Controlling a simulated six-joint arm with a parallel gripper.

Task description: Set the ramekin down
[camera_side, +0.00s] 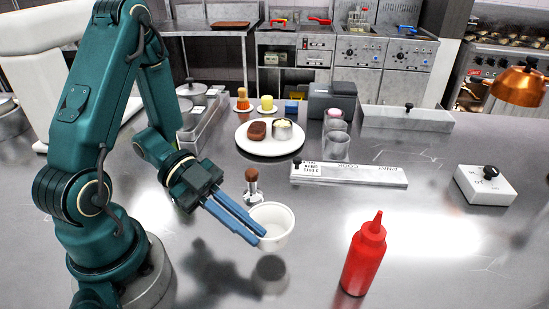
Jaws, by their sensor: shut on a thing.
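The white ramekin (276,226) is at the tips of my gripper (261,238). The blue fingers reach down from the left and are shut on its near left wall. The ramekin is roughly upright. A dark round reflection lies below it on the steel counter (330,215), with a gap between, so it appears held above the surface. A white plate (250,146) stands farther back, with a brown piece of food (257,131) and a small filled cup (281,130) on it.
A red squeeze bottle (364,256) stands at the front right. A wooden-topped metal tool (252,184) is just behind the ramekin. A white labelled rail (348,175), clear glasses (336,146) and a white box with a black knob (484,185) stand farther back. Counter between ramekin and bottle is clear.

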